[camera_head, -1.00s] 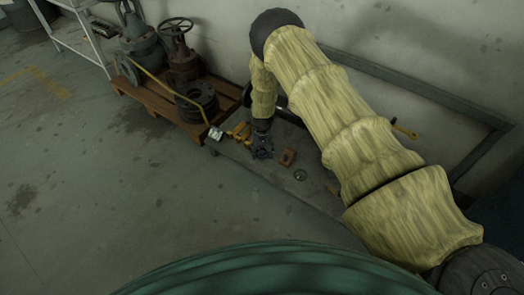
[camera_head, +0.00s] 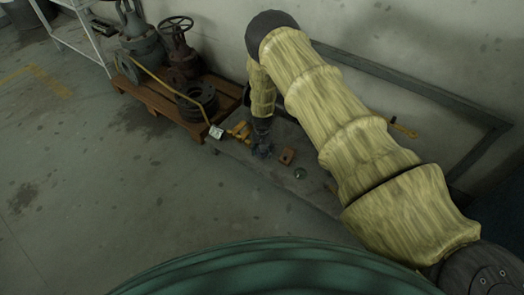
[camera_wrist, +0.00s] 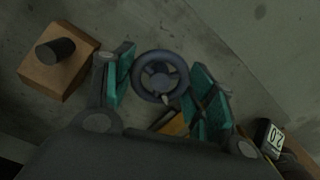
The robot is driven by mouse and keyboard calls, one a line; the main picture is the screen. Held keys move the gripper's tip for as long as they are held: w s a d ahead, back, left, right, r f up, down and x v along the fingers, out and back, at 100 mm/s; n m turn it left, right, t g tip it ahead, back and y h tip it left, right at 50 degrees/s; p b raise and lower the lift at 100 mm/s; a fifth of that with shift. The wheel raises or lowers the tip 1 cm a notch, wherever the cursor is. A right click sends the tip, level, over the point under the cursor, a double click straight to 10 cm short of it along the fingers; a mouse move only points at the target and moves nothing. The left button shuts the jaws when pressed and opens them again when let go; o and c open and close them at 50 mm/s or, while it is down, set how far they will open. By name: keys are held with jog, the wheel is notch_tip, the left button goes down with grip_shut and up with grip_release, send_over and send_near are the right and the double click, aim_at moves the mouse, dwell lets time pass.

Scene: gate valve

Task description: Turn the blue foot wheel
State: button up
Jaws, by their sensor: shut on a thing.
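The blue foot wheel (camera_wrist: 159,72) is a small dark blue-grey handwheel with spokes, seen from above in the wrist view. My gripper (camera_wrist: 164,76) has its two teal-padded fingers on either side of the wheel's rim and is shut on it. In the head view my gripper (camera_head: 262,147) points down at the low grey platform, and the wheel is largely hidden by it there.
An orange-brown block (camera_head: 287,156) with a dark knob stands close to the right of my gripper. A small round fitting (camera_head: 300,173) lies nearer. Yellow pipework (camera_head: 240,130) and a white tag (camera_head: 215,132) are left. A pallet (camera_head: 190,122) holds valves. The left floor is clear.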

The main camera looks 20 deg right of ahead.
jog(key=shift+s, duration=0.1)
jog(key=o, duration=1)
jog(key=shift+r, duration=0.45)
notch_tip(320, 180, up, 11)
